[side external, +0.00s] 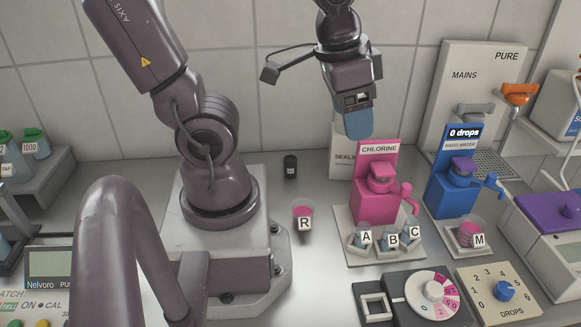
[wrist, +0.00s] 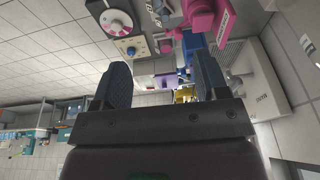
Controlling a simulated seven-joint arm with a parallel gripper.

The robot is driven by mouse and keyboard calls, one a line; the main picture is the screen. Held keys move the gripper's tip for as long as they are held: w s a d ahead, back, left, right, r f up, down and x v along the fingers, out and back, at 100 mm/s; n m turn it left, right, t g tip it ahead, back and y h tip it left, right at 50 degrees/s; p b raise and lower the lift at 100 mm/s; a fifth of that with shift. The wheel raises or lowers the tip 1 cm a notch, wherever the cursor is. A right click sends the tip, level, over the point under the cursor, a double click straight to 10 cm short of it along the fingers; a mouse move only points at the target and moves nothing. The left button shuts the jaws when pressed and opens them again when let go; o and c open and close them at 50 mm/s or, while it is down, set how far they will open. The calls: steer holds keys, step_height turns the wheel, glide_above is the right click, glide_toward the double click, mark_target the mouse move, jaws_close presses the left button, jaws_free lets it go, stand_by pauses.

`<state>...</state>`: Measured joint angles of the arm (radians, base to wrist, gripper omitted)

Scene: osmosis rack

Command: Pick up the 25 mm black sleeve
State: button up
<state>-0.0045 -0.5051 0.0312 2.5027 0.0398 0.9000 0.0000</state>
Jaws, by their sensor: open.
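A small black cylinder (side external: 290,167) stands upright on the counter, right of my arm's base and near the back wall. It looks like the black sleeve, but the mark on its side is too small to read. My gripper (side external: 357,128) is high up to the right of it, in front of the SEALS box and above the pink chlorine stand. In the wrist view my gripper (wrist: 163,78) shows two dark blue fingers spread apart with nothing between them. The black cylinder is not visible in the wrist view.
The pink chlorine stand (side external: 377,190) holds cups A, B and C. The blue stand (side external: 452,185) holds cup M. Cup R (side external: 303,215) stands in front of the black cylinder. The SEALS box (side external: 341,150) is to its right. Counter around the cylinder is clear.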

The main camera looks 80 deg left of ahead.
steer(key=s+a+f+m+g+y, duration=0.1)
steer(key=s+a+f+g+y, duration=0.15)
steer(key=a+f+g, duration=0.5)
steer(key=m+t+y, duration=0.3)
steer(key=m+y, duration=0.8)
steer(key=m, duration=0.5)
glide_above(292, 167)
steer(key=d, duration=0.3)
step_height(292, 167, down, 14)
steer(key=f, duration=0.6)
steer(key=shift+w, duration=0.2)
steer(key=x, duration=0.5)
steer(key=shift+a+f, duration=0.1)
steer(key=c, duration=1)
